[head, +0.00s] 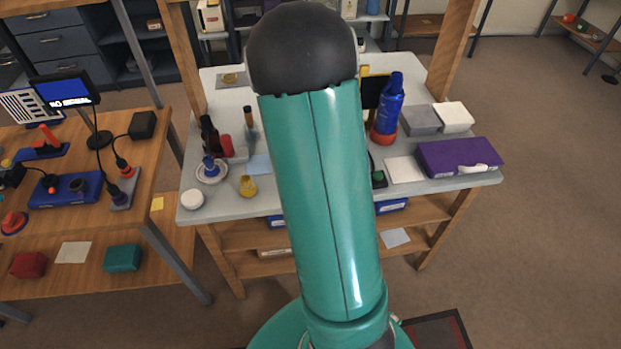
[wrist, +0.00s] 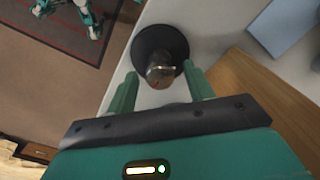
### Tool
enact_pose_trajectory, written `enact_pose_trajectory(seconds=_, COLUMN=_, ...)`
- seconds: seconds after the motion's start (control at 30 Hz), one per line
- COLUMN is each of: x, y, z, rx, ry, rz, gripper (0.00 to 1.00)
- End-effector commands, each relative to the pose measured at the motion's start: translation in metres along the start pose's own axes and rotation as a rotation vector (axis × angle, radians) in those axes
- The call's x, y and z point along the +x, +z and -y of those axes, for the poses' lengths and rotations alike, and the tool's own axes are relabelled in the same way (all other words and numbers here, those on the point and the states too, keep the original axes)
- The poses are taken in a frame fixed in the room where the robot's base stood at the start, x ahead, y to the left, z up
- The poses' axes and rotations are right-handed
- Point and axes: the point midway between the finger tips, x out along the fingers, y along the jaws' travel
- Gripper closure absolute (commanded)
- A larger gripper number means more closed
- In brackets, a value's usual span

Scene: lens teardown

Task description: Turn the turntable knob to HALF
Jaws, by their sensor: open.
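In the wrist view a dark round base (wrist: 155,40) sits on a pale surface near its edge. A short metallic knob (wrist: 160,73) with a small reddish mark stands on it; it looks like the turntable knob. My gripper (wrist: 161,76) is open, with one teal finger on each side of the knob. I see gaps between the fingers and the knob; contact is not clear. No HALF label is legible. In the head view my arm covers the middle of the table, and the gripper and knob are hidden.
The grey table (head: 225,208) holds a blue bottle (head: 390,105), a purple box (head: 458,158), a dark bottle (head: 209,135) and a white round item (head: 193,199). A wooden bench (head: 160,175) with a small screen (head: 66,90) stands left. Floor at right is clear.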

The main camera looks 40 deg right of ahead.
Motion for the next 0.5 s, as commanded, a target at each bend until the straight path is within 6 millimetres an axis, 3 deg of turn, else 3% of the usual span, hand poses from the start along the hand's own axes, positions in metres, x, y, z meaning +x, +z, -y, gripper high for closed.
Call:
enact_pose_trajectory(seconds=0.3, x=-0.073, y=-0.001, z=0.001, rx=-0.002, ry=-0.005, rz=-0.004, gripper=0.48)
enact_pose_trajectory(seconds=0.5, x=-0.103, y=0.000, z=0.001, rx=-0.001, ry=-0.003, rz=-0.002, gripper=0.48)
